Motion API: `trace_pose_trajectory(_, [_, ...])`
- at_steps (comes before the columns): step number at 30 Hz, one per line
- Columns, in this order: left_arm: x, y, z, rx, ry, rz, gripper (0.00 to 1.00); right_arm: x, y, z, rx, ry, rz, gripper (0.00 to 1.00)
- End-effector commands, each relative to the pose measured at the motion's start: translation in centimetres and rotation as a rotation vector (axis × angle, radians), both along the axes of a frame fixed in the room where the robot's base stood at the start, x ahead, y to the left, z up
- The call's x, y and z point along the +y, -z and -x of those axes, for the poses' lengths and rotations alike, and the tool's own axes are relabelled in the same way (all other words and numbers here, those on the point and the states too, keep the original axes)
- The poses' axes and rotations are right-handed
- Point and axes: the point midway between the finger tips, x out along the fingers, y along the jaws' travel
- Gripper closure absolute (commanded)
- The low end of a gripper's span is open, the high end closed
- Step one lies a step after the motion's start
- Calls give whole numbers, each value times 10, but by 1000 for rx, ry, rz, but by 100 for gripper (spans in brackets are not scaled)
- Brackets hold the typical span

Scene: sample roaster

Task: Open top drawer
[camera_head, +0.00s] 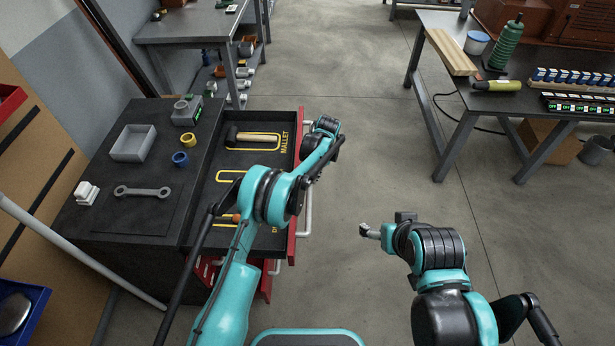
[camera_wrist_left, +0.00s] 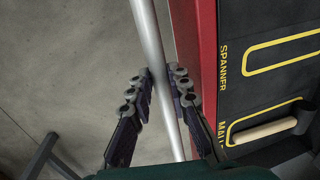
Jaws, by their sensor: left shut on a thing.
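The top drawer (camera_head: 225,166) of the dark cabinet is pulled out, showing a black liner with yellow outlines and a mallet (camera_head: 254,136) lying in it. Its red front (camera_wrist_left: 197,50) and long silver handle bar (camera_wrist_left: 149,38) show in the left wrist view; part of the handle (camera_head: 307,212) also shows in the head view. My left gripper (camera_wrist_left: 163,90) is shut on the handle bar, one finger on each side. In the head view my left arm hides part of the drawer. My right gripper (camera_head: 385,226) hangs over open floor, apart from the drawer; its finger opening is unclear.
The cabinet top (camera_head: 110,223) holds a grey bin (camera_head: 134,143), a wrench (camera_head: 142,191) and small rings. A workbench (camera_head: 440,90) stands at the right, and another table (camera_head: 190,25) at the back left. The floor (camera_head: 350,150) between them is clear.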

Motion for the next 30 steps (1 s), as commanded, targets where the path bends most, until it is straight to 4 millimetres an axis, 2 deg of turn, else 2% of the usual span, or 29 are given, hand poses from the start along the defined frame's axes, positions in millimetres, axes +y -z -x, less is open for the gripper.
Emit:
trace_pose_trajectory(6, [0, 0, 0, 0, 1, 1, 100, 0, 0, 0, 0, 0, 0, 23])
trace_pose_trajectory(7, [0, 0, 0, 0, 1, 1, 79, 0, 0, 0, 0, 0, 0, 23])
trace_pose_trajectory(9, [0, 0, 0, 0, 1, 1, 61, 0, 0, 0, 0, 0, 0, 23])
trace_pose_trajectory(20, [-1, -3, 0, 0, 1, 0, 61, 0, 0, 0, 0, 0, 0, 23])
trace_pose_trajectory(23, [-3, -14, 0, 0, 1, 0, 61, 0, 0, 0, 0, 0, 0, 23])
trace_pose_trajectory(30, [-13, -64, 1, 0, 1, 0, 61, 0, 0, 0, 0, 0, 0, 23])
